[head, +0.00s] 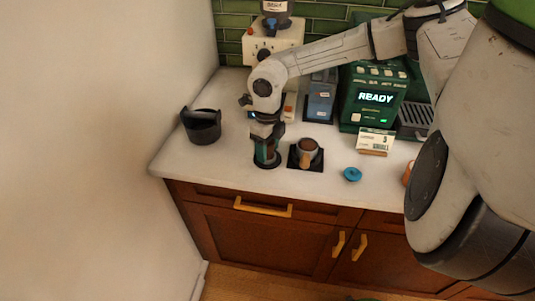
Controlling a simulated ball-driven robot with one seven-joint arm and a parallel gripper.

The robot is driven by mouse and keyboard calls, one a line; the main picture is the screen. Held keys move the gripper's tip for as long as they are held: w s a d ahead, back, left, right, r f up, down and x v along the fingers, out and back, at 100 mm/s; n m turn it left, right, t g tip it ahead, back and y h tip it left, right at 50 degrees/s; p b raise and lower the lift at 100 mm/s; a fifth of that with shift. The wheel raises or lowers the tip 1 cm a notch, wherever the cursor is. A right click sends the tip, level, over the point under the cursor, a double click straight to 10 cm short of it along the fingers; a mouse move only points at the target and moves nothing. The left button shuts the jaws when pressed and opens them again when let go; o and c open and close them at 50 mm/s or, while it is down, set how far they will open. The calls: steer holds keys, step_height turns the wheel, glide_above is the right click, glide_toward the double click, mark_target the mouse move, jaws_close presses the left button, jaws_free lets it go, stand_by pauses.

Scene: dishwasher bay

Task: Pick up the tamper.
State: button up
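My gripper (265,148) points straight down over the worktop, left of the portafilter. Its fingertips are low, around or just in front of an upright teal-and-dark object (267,157) on a round dark base, which looks like the tamper. The gripper hides most of this object. At this size I cannot tell whether the fingers touch it or are closed on it.
A portafilter (308,150) with a wooden handle sits on a dark square mat close right of the gripper. A small blue knobbed disc (352,174) lies further right. A black bin (202,126) stands left. The green machine (374,97) and a price card (375,140) are behind.

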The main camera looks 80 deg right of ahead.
steer(key=c, duration=0.7)
steer(key=shift+r, duration=0.1)
steer(key=shift+c, duration=0.2)
